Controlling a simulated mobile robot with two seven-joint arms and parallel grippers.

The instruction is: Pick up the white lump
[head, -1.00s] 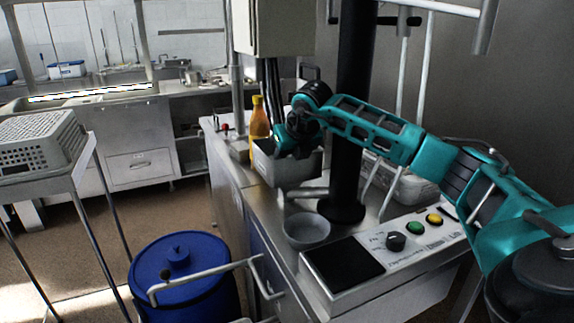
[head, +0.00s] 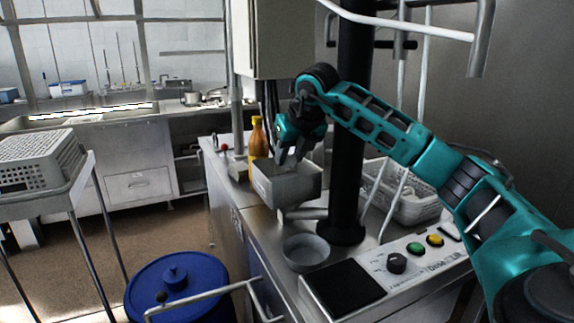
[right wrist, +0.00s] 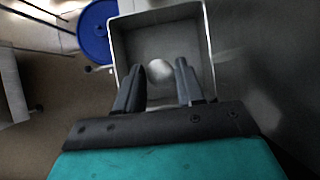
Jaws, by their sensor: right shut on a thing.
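The white lump (right wrist: 160,71) shows in the right wrist view as a pale rounded piece between the fingertips of my right gripper (right wrist: 160,78). The gripper is shut on it. In the head view my right gripper (head: 291,157) points down over the open grey metal bin (head: 288,188), with its fingertips near the rim. I cannot make out the lump in the head view. The bin also shows in the right wrist view (right wrist: 207,45), its inside behind the lump. My left gripper is not in view.
A yellow-orange bottle (head: 257,140) stands behind the bin. A grey bowl (head: 305,252) and a control panel (head: 400,262) are in front. The black column (head: 349,150) and a perforated basket (head: 410,205) are to the right. A blue barrel (head: 175,290) stands on the floor.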

